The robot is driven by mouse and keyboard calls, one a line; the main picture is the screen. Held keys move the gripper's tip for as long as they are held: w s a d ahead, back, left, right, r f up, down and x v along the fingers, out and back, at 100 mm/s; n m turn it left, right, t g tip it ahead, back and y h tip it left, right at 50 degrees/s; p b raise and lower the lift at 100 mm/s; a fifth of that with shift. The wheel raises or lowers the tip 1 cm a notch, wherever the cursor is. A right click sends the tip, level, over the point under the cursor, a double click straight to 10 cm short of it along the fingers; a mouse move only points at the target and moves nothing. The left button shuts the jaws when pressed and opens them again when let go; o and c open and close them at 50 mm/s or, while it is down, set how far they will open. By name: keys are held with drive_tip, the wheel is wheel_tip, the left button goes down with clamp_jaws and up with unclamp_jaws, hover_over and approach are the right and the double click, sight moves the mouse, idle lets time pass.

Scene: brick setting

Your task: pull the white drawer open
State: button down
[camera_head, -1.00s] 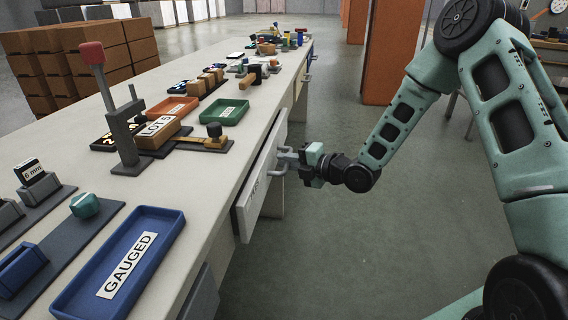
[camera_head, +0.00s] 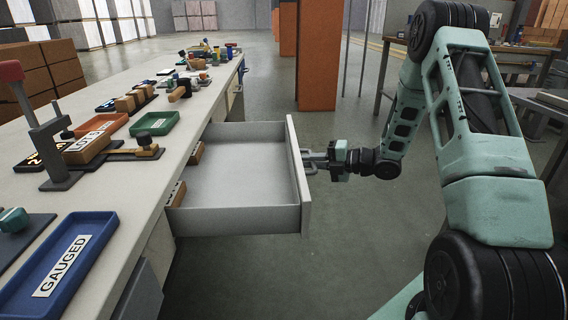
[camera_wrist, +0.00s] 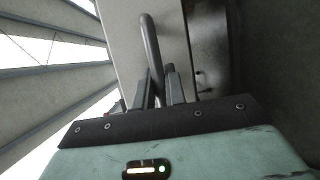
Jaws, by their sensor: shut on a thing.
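The white drawer (camera_head: 240,175) stands far out from the side of the long workbench in the head view. Its inside shows, mostly bare, with wooden blocks (camera_head: 178,192) at the end near the bench. My gripper (camera_head: 312,158) is at the outer face of the drawer front, shut on its bar handle. In the wrist view, the grey handle (camera_wrist: 151,50) runs down between the two fingers (camera_wrist: 162,88), and the pale drawer front (camera_wrist: 118,35) lies behind it. The fingertips are partly hidden by the handle in the head view.
The workbench (camera_head: 125,195) carries a blue tray (camera_head: 60,262) marked GAUGED, a green tray (camera_head: 155,123), a red tray (camera_head: 108,125) and a lever stand (camera_head: 50,140). An orange pillar (camera_head: 320,60) stands beyond. The floor (camera_head: 270,265) below the drawer is open.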

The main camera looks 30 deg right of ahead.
drive_tip(key=s+d, duration=0.5)
drive_tip(key=d, duration=0.4)
drive_tip(key=shift+s+d, duration=0.2)
drive_tip(key=shift+s, duration=0.05)
drive_tip(key=c, duration=1.5)
unclamp_jaws()
drive_tip(key=shift+o, duration=0.2)
drive_tip(key=shift+d, duration=0.1)
drive_tip(key=p+v, duration=0.2)
drive_tip(key=v, duration=1.5)
drive_tip(key=shift+s+p, duration=0.15)
drive_tip(key=shift+p, duration=0.25)
drive_tip(key=shift+d, duration=0.1)
